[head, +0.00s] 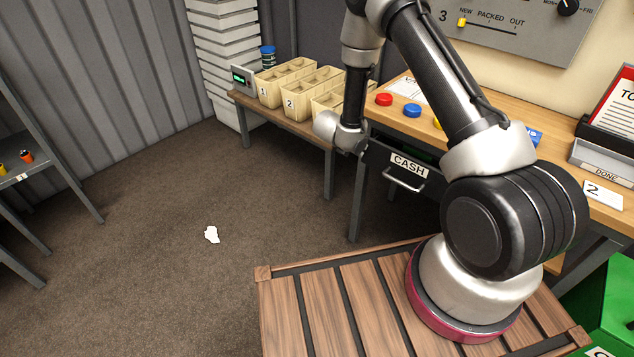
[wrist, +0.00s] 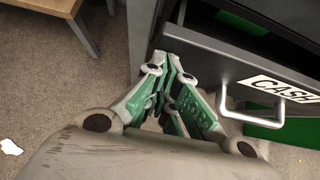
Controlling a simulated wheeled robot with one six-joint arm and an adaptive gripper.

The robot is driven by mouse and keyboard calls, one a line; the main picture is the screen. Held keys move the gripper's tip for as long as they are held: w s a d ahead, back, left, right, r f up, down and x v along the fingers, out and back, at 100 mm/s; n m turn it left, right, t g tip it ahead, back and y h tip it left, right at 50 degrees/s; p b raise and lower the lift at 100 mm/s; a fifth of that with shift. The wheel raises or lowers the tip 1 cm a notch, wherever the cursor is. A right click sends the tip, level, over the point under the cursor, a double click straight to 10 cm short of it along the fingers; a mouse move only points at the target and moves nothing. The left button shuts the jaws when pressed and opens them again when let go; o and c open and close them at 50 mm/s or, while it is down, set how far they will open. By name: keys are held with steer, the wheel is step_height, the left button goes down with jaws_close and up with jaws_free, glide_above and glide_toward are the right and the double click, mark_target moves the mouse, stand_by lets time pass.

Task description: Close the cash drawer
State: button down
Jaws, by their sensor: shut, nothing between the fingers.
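The cash drawer (head: 392,170) is a dark drawer under the wooden table, with a white CASH label and a pale bar handle (head: 404,182). In the wrist view the drawer (wrist: 215,62) stands partly out, with a gap above its front and something green inside. The handle (wrist: 262,110) is right of my gripper. My gripper (wrist: 172,62) is shut and empty, its fingertips at the left end of the drawer front; whether they touch it I cannot tell. In the head view my arm hides the fingers.
The wooden table (head: 555,160) carries red and blue buttons (head: 384,99) and a card. A low bench (head: 290,122) with several wooden bins stands to the left. A white scrap (head: 211,234) lies on the open carpet. A green box (head: 606,300) is at lower right.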

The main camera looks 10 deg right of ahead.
mark_target(369, 141)
steer(key=w+d, duration=0.1)
steer(key=d, duration=0.1)
steer(key=w+d, duration=0.1)
steer(key=d, duration=0.1)
steer(key=shift+w, duration=0.4)
steer(key=shift+w+d, duration=0.1)
steer(key=shift+r, duration=0.15)
